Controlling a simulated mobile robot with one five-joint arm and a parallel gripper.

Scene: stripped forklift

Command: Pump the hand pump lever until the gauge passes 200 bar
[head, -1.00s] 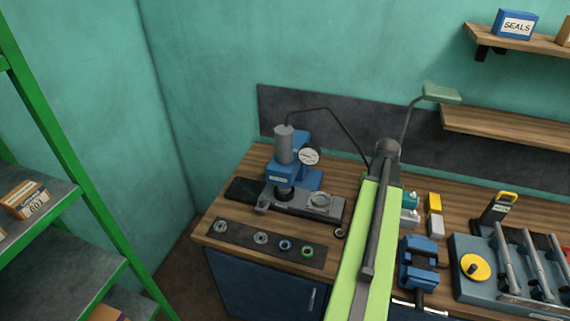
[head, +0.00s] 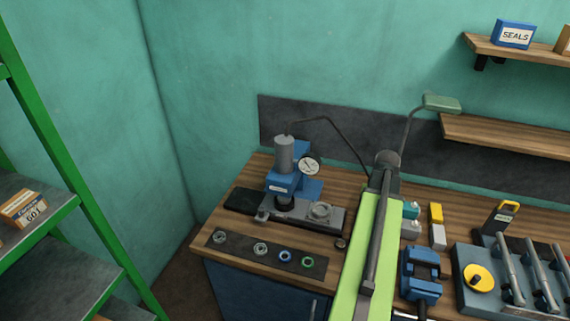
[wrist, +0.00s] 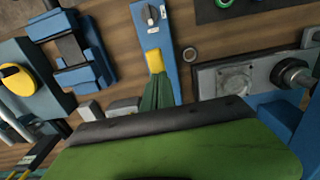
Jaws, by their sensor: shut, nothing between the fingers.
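The press (head: 285,175) stands on the workbench in the head view, with a round white gauge (head: 308,167) on its right side. The dial's figures and exact reading are too small to tell. My light-green arm (head: 366,250) covers the bench right of the press and hides my gripper and most of the pump there. In the wrist view the blue pump body (wrist: 150,25) has a dark knob, and a yellow grip (wrist: 155,60) lies over it. My shut, empty gripper (wrist: 157,80) points at the yellow grip; I cannot tell if they touch.
A blue vice (head: 420,272) and a grey fixture with a yellow knob (head: 479,278) stand right of my arm. A dark strip with several rings (head: 262,250) lies at the bench's front left. A lamp (head: 441,103) rises behind my arm.

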